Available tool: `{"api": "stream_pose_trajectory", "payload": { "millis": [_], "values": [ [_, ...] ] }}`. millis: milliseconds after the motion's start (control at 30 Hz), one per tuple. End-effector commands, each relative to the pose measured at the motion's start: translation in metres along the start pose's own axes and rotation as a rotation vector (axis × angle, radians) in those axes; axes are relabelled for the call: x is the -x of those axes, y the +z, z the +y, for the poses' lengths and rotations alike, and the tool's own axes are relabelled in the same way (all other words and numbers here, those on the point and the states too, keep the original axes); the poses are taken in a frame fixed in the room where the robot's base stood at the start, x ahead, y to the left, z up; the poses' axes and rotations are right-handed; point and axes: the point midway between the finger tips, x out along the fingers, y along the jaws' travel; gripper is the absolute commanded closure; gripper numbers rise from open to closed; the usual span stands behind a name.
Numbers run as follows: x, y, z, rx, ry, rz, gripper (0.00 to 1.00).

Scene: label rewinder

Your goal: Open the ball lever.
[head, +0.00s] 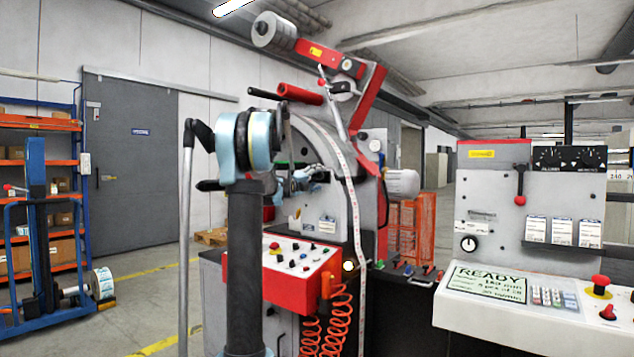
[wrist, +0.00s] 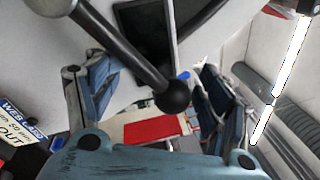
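The ball lever (wrist: 135,62) is a dark metal rod with a black ball (wrist: 172,97) at its end. In the wrist view it runs from a round hub at the upper left down to the ball in the middle. My gripper (wrist: 155,95) is open, with one blue-grey finger to the left of the ball and one to the right. The ball appears between the fingers, with gaps on both sides; I see no contact. In the head view my gripper (head: 302,178) is at the machine's grey face, partly hidden by my arm, and I cannot make out the lever there.
The red control box (head: 290,275) with buttons juts out below my gripper. A white label web (head: 352,190) runs down to the right of it. A console (head: 515,300) with a screen stands at the right.

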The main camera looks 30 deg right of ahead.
Motion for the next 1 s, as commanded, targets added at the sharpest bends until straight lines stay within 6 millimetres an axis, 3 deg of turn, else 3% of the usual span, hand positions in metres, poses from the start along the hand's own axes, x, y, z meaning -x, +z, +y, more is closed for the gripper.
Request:
{"api": "stream_pose_trajectory", "payload": {
  "millis": [267, 433, 1000],
  "values": [
    [-0.002, -0.004, -0.002, 0.001, -0.004, 0.006, 0.28],
    [0.01, -0.004, -0.002, 0.001, -0.003, 0.006, 0.28],
    [0.105, -0.002, 0.001, 0.001, -0.002, 0.005, 0.28]
  ]
}}
